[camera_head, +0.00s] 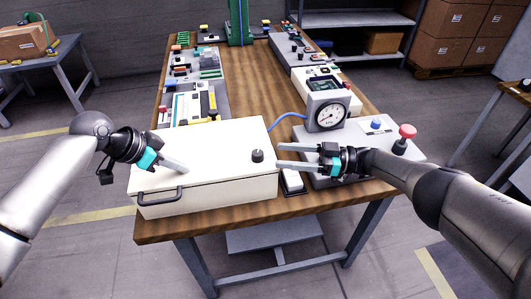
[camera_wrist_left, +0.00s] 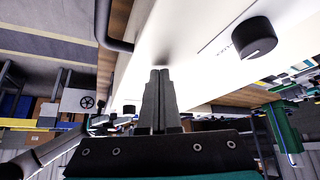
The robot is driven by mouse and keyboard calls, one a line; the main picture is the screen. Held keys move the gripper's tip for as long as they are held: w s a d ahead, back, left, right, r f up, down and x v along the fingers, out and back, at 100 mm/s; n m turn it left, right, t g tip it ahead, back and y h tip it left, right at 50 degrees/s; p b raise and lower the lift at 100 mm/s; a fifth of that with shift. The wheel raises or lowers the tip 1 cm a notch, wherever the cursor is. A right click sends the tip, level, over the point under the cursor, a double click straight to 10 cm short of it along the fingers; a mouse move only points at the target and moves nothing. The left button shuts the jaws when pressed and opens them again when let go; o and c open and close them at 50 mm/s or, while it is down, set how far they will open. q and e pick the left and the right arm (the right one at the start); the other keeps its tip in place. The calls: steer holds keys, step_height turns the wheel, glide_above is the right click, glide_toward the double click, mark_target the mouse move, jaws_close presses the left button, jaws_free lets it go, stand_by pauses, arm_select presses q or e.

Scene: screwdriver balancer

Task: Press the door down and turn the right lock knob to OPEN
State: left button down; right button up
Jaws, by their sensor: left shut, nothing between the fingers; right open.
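The white door (camera_head: 210,140) lies flat on top of the white box, with a dark handle (camera_head: 160,195) on its front. I cannot tell whether it is fully pressed down. The right lock knob (camera_head: 257,156), black, stands at the door's right side. A second black knob (camera_wrist_left: 254,38) shows large in the left wrist view and is hidden in the head view. My left gripper (camera_head: 187,169) is shut and empty, its fingertips at the door's surface; contact is unclear. My right gripper (camera_head: 278,155) is open just right of the right knob, its fingers pointing at it, apart from it.
A grey pressure gauge (camera_head: 328,113) stands behind my right gripper. A base with a red button (camera_head: 407,132) and a blue button (camera_head: 376,124) lies to the right. A small white-and-black device (camera_head: 292,182) sits under my right fingers. The wooden tabletop (camera_head: 240,85) is clear down its middle.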

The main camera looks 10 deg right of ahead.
steer(key=shift+v, duration=2)
steer(key=s+a+f+t, duration=0.1)
steer(key=s+a+f, duration=0.1)
steer(key=a+f, duration=0.1)
steer(key=s+a+f+m+t, duration=0.1)
steer(key=s+a+f, duration=0.1)
steer(key=a+f, duration=0.1)
steer(key=s+a+f+m, duration=0.1)
steer(key=s+a+f, duration=0.2)
steer(key=a+f, duration=0.1)
steer(key=shift+a+t+h, duration=0.25)
steer(key=shift+t+h, duration=0.15)
steer(key=m+t+h, duration=0.6)
steer(key=t+h, duration=0.2)
glide_toward(261, 158)
steer(key=x, duration=1.1)
steer(key=shift+w, duration=0.15)
